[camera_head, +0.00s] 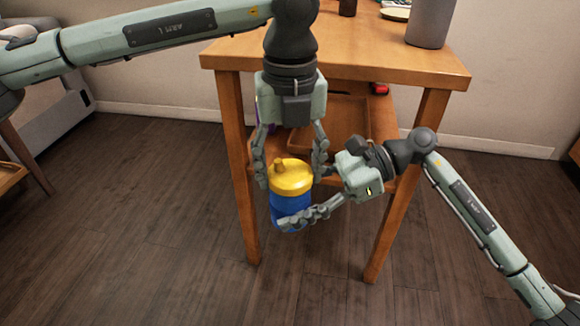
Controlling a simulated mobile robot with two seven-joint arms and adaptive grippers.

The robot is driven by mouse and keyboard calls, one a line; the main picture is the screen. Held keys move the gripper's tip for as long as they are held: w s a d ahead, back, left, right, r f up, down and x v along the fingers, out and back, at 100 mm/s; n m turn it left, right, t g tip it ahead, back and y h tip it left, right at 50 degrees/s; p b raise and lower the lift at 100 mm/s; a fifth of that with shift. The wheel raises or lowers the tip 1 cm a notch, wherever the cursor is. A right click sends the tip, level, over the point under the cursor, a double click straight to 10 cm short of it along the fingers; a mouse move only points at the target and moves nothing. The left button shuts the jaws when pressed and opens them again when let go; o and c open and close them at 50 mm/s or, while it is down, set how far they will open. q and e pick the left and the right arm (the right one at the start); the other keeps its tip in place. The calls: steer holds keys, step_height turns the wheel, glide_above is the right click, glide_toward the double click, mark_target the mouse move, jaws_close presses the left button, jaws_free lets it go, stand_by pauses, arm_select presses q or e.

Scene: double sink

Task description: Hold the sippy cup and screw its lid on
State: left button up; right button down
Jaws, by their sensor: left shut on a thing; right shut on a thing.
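The sippy cup (289,206) has a blue body and is held upright in the air in front of the wooden table. Its yellow lid (291,180), with a short spout, sits on top of the body. I cannot tell whether the thread is engaged. My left gripper (291,178) points down from above, with one finger on each side of the lid, shut on it. My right gripper (296,217) reaches in from the right and is shut on the blue body. One of its fingers crosses the front of the body; the other is mostly hidden.
The wooden table (350,62) stands just behind the cup, with legs and a lower shelf (341,118) close to both grippers. A grey container (430,22) stands on its top right. The dark wood floor (150,220) at the front left is clear.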

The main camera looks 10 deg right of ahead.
arm_select(q)
steer(key=m, duration=2.2)
steer(key=shift+f+m, duration=0.1)
steer(key=shift+m, duration=0.3)
steer(key=m, duration=0.4)
steer(key=shift+m, duration=0.4)
steer(key=m, duration=0.3)
steer(key=shift+m, duration=0.4)
steer(key=o, duration=1.4)
steer(key=shift+c, duration=0.2)
